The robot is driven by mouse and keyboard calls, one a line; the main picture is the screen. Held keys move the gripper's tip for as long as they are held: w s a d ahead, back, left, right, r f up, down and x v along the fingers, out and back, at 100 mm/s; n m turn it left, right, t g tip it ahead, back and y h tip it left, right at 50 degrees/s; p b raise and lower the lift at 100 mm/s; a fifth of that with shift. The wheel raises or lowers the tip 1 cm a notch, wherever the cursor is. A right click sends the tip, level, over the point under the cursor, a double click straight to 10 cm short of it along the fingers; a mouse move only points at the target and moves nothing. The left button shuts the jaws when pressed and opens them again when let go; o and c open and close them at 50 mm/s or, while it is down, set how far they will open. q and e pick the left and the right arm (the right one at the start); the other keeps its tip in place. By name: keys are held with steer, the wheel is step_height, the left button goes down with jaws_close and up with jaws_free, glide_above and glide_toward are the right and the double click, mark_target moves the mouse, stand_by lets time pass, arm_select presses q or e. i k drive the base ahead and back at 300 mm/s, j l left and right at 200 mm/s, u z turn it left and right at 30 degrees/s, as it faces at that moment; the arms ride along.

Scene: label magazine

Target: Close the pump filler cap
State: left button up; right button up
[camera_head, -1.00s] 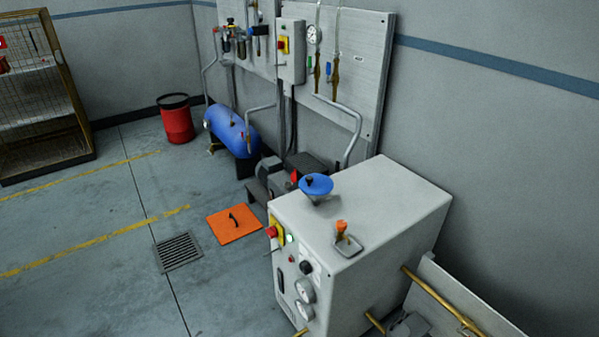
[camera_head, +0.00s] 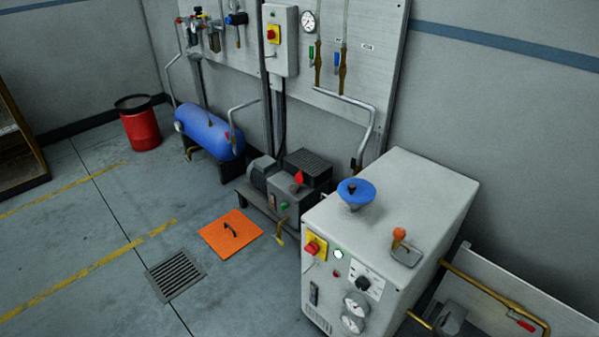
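A grey motor-and-pump unit (camera_head: 290,190) sits low by the wall, behind the white cabinet. A small red part (camera_head: 298,177) stands up on it; it is too small to tell whether this is the filler cap or whether it is open. A blue round funnel-like piece (camera_head: 356,192) with a dark knob sits on top of the white cabinet (camera_head: 405,180). An orange-topped lever or knob (camera_head: 400,234) stands beside a small square plate on the same top. Neither of my grippers shows.
An orange floor plate (camera_head: 230,235) with a handle and a floor grate (camera_head: 175,275) lie left of the cabinet. A blue tank (camera_head: 210,133) and a red bin (camera_head: 138,125) stand farther back. Brass pipes (camera_head: 490,290) run at the cabinet's right. The left floor is clear.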

mark_target(298, 178)
steer(key=j+z, duration=0.1)
steer(key=j, duration=1.6)
steer(key=i+j+z, duration=0.1)
steer(key=i+j, duration=0.8)
